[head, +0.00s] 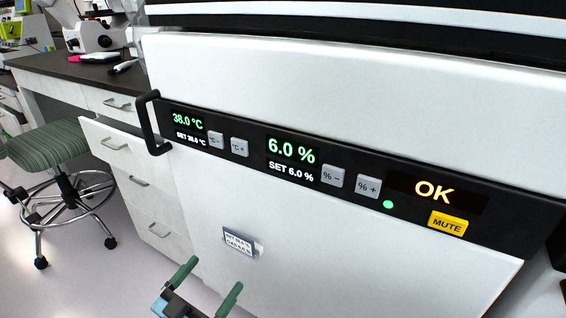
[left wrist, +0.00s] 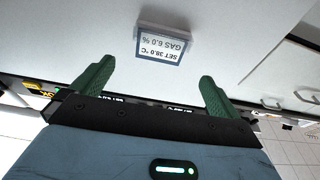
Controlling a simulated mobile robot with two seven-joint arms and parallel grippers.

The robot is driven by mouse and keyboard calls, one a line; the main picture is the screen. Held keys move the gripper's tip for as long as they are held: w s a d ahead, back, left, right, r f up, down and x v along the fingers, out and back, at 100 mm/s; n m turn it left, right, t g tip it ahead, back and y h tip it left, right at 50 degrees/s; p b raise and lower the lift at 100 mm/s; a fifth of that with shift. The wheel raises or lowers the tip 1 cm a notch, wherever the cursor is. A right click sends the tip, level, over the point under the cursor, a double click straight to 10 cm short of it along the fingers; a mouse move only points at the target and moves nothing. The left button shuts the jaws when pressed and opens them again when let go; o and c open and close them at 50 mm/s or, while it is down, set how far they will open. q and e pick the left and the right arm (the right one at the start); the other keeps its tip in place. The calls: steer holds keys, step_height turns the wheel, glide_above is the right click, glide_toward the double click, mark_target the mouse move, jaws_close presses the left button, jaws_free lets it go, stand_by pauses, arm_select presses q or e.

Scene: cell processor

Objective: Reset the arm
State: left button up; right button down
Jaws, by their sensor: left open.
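My left gripper (head: 207,287) is at the bottom of the head view, its two green fingers spread apart with nothing between them. In the left wrist view the same gripper (left wrist: 158,84) is open, and a small label (left wrist: 160,45) reading SET 38.0 °C, GAS 6.0 % lies beyond the fingertips. In the head view this label (head: 239,241) is on the white front of the cell processor (head: 330,85), above the gripper and apart from it. My right gripper is not in view.
A black control panel (head: 255,160) shows 38.0 °C, 6.0 % and OK, with grey buttons and a yellow MUTE button (head: 448,223). A black handle (head: 150,122) juts out at its left end. A green stool (head: 47,150) and a drawer bench (head: 125,150) stand at left.

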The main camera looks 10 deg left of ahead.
arm_select(q)
steer(key=s+f+n+g+y+p, duration=0.2)
steer(key=s+g+y+p, duration=0.3)
steer(key=s+p, duration=1.4)
steer(key=s+d+r+g+p, duration=0.1)
steer(key=s+r+p, duration=0.3)
steer(key=s, duration=0.4)
steer(key=s+r+g+p, duration=0.4)
steer(key=s+p, duration=0.1)
steer(key=s, duration=0.4)
steer(key=shift+d+p, duration=0.3)
steer(key=shift+d, duration=0.05)
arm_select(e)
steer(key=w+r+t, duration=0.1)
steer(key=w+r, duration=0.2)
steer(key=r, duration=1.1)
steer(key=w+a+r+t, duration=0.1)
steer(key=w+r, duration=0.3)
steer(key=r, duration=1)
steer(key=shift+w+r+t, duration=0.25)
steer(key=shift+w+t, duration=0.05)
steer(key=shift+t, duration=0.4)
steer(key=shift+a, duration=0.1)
